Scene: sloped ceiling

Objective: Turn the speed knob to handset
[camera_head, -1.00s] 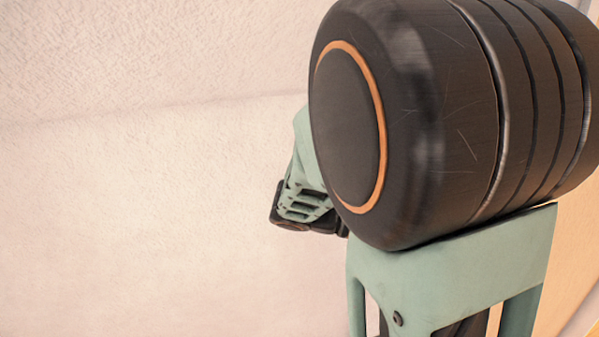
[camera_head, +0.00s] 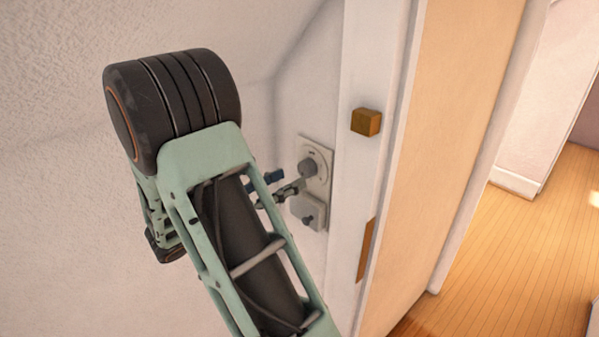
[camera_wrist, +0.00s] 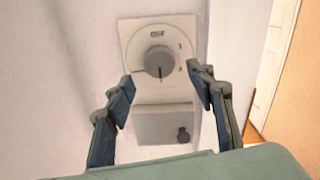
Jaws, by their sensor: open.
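The round grey knob (camera_wrist: 158,61) sits on a pale square plate (camera_wrist: 133,40) on the wall. A dark pointer line on it points down. A small mark above the knob looks like "OFF"; other marks on the right are too small to read. The knob (camera_head: 308,168) and plate (camera_head: 323,155) also show in the head view. My gripper (camera_wrist: 160,77) is open and empty in the wrist view, its fingertips on either side of the knob's lower part; contact cannot be told. In the head view my gripper (camera_head: 291,182) is close to the plate.
A pale box (camera_wrist: 152,127) with a small dark knob (camera_wrist: 183,134) is mounted just below the plate. A white door frame (camera_head: 375,60) with a brown block (camera_head: 366,122) stands to the right. Wooden floor (camera_head: 500,250) lies open beyond.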

